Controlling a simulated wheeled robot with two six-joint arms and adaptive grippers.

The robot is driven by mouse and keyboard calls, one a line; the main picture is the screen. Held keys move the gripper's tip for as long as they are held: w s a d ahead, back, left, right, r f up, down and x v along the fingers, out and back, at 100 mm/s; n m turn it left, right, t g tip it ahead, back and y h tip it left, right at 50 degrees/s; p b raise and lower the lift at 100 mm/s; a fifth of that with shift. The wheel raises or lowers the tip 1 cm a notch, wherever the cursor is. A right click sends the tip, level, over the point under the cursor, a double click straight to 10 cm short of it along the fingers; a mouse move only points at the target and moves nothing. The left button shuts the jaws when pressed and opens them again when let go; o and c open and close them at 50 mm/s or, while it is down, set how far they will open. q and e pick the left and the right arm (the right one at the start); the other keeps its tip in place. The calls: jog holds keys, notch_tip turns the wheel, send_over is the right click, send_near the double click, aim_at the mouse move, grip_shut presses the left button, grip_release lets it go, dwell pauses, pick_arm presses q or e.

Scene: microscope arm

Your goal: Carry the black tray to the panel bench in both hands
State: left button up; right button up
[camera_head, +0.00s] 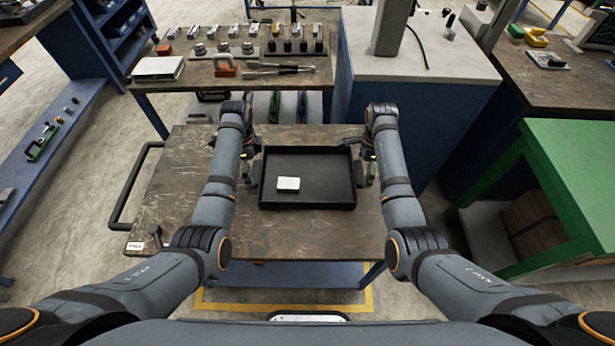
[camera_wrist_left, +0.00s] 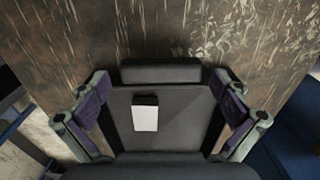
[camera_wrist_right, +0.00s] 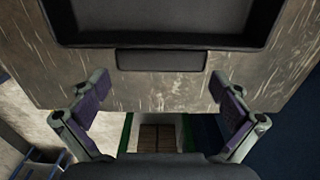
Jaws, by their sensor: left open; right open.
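The black tray (camera_head: 330,195) lies flat on the brown worktop, with a small white block (camera_head: 288,183) inside at its left. My left gripper (camera_head: 252,168) is open at the tray's left side. In the left wrist view, the left end tab (camera_wrist_left: 160,73) shows just beyond its spread fingers (camera_wrist_left: 160,115). My right gripper (camera_head: 369,168) is open at the tray's right side. In the right wrist view, the right end tab (camera_wrist_right: 160,61) shows ahead of its fingers (camera_wrist_right: 160,110), with no grip on it. I cannot tell which bench is the panel bench.
The worktop (camera_head: 190,200) has a bar handle (camera_head: 125,190) at its left. A bench with tools (camera_head: 270,85) stands behind. A grey-topped blue cabinet (camera_head: 425,65) stands back right, and a green table (camera_head: 575,150) at the right. Floor is open at the left.

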pick_arm(q)
jog(key=shift+w+f, duration=0.15)
jog(key=shift+f, duration=1.2)
pick_arm(e)
jog(key=shift+w+f, duration=0.15)
jog(key=shift+f, duration=1.25)
pick_arm(q)
jog(key=shift+c, duration=0.4)
pick_arm(e)
jog(key=shift+r, duration=0.1)
jog(key=shift+c, duration=0.4)
pick_arm(q)
jog(key=c, duration=1.1)
pick_arm(e)
jog(key=c, duration=1.1)
pick_arm(q)
jog(key=shift+r, duration=0.1)
jog(key=shift+c, duration=0.2)
pick_arm(e)
jog(key=shift+c, duration=0.2)
